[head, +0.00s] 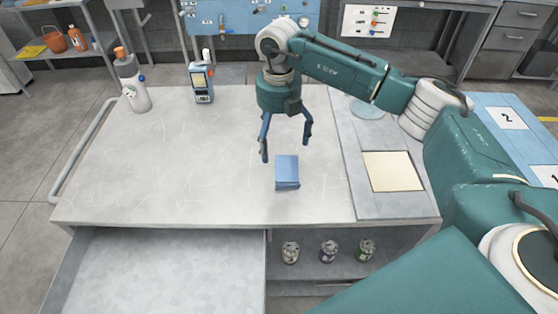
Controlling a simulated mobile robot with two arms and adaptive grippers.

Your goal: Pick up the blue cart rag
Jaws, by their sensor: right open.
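The blue cart rag (287,171) is a small folded blue cloth on the pale metal top of the cart (170,185), right of the middle and near the front edge. My right gripper (286,153) hangs downward just above and behind the rag. Its two blue-grey fingers are spread wide, with nothing between them. The fingers look apart from the rag, though the exact height gap is hard to judge. My left gripper is not in view.
A white bottle (131,82) and a handheld device (202,83) stand at the back left. A cream pad (393,171) lies on the right panel. An open drawer (160,270) juts out in front. Several small cans stand on the shelf below. The cart top's left half is clear.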

